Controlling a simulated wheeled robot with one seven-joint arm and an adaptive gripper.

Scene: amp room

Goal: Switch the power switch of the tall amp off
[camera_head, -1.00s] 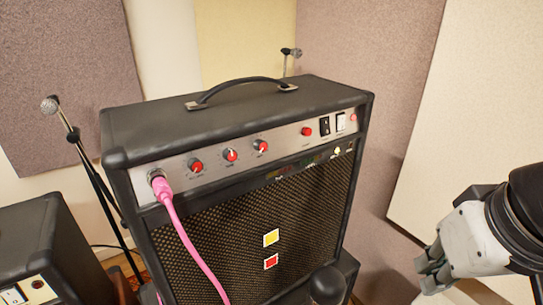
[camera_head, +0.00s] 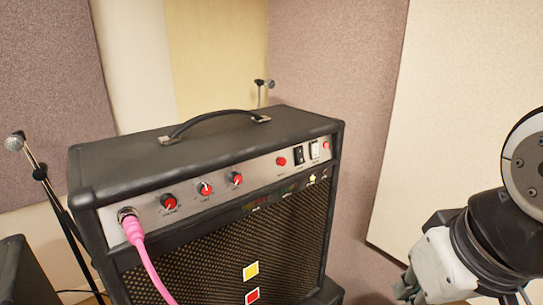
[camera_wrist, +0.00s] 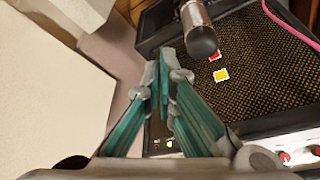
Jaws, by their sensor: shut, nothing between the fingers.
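The tall amp (camera_head: 200,144) stands in the middle of the head view, black with a handle on top and a silver control strip. Near the strip's right end are a black rocker switch (camera_head: 298,155) and a white rocker switch (camera_head: 314,150); I cannot read which is the power switch. My gripper (camera_head: 404,291) is at the lower right, apart from the amp and to the right of its panel. In the wrist view my gripper (camera_wrist: 164,62) is shut and empty, with the amp's grille (camera_wrist: 255,60) behind it, seen upside down.
A pink cable (camera_head: 146,262) is plugged into the strip's left end. A microphone on a stand (camera_head: 16,142) is at the left, another (camera_head: 262,84) behind the amp. A microphone (camera_wrist: 198,30) stands before the grille. Wall panels (camera_head: 395,120) rise at the right.

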